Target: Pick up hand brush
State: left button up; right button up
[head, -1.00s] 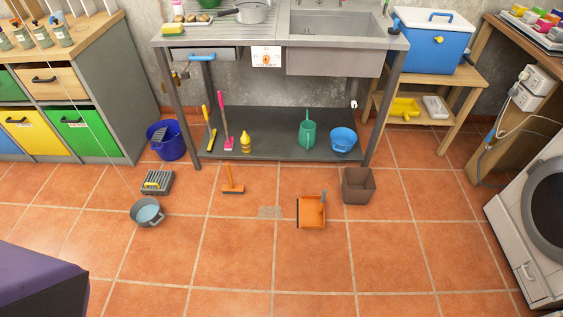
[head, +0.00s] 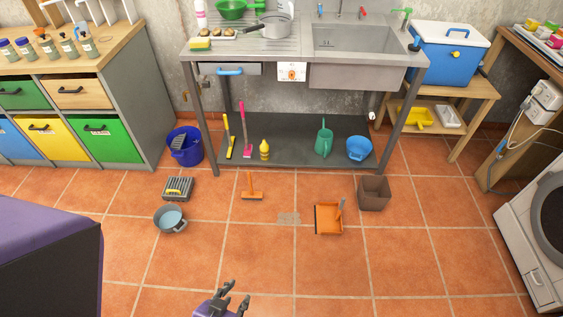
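No object is plainly a hand brush at this size. In the head view, an orange T-shaped tool (head: 251,192) with an upright handle lies on the floor in front of the sink stand. An orange dustpan (head: 329,218) with a grey handle lies to its right. A grey ridged block with a yellow handle (head: 178,188) lies to the left. My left gripper (head: 238,292) is at the bottom edge, fingers apart and empty, well short of these things. My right gripper is out of view.
A grey pot (head: 170,219) and a brown bin (head: 374,193) stand on the tiles. A blue bucket (head: 185,146) is by the cabinet. The sink stand's lower shelf (head: 290,150) holds long-handled tools, a green watering can and a blue bowl. The near floor is clear.

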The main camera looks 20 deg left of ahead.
aim_at(251, 195)
jog(key=i+j, duration=0.15)
jog(key=j, duration=0.3)
jog(key=i+j, duration=0.1)
jog(key=j, duration=0.35)
jog(key=i+j, duration=0.15)
jog(key=j, duration=0.25)
jog(key=i+j, duration=0.1)
jog(key=j, duration=0.35)
jog(key=i+j, duration=0.15)
jog(key=j, duration=0.3)
jog(key=i+j+z, duration=0.1)
jog(key=i+j, duration=0.35)
jog(key=i, duration=0.1)
